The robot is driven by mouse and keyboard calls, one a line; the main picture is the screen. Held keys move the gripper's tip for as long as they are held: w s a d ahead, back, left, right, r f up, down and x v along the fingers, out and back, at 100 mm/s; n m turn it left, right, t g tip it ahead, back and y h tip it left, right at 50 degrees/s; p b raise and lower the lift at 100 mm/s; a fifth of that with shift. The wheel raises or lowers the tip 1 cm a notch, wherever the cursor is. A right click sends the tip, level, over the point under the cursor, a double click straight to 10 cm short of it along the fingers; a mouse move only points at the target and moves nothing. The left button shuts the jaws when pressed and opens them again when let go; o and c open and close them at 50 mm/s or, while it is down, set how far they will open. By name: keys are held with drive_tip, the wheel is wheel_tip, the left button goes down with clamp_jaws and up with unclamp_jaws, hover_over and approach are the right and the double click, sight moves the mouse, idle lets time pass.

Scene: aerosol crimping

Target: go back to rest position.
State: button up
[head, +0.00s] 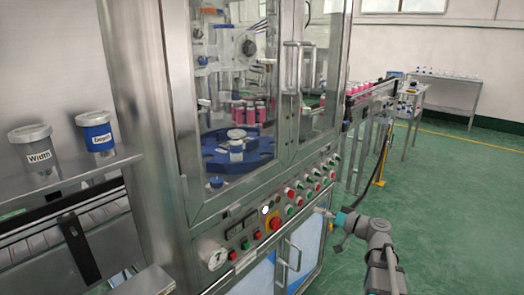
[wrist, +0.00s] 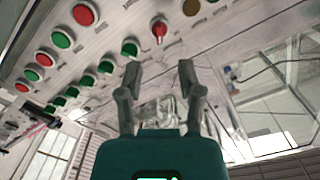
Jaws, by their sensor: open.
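My gripper (head: 326,211) is at the right of the crimping machine's control panel (head: 250,240) in the head view, close in front of it. In the wrist view my gripper (wrist: 158,80) has its two fingers spread apart, with nothing between them. The picture does not show whether the fingers touch the panel.
Behind the glass doors (head: 235,90), pink-and-white cans stand near a blue rotary table (head: 215,160). Two labelled canisters (head: 38,148) stand on a shelf at the left. A conveyor (head: 370,95) with pink cans runs off behind. Green floor (head: 450,200) is clear at the right.

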drive_tip(key=s+a+f+g+h, duration=0.6)
drive_tip(key=s+a+f+g, duration=0.4)
drive_tip(key=f, duration=0.5)
drive_tip(key=s+d+f+m+g+h, duration=0.2)
drive_tip(key=s+f+m+h, duration=0.1)
drive_tip(key=s+h, duration=0.45)
wheel_tip(320, 180, up, 23)
drive_tip(key=p, duration=2.3)
drive_tip(key=shift+a+y, duration=0.15)
drive_tip(key=shift+y, duration=0.3)
drive_tip(key=shift+s, duration=0.2)
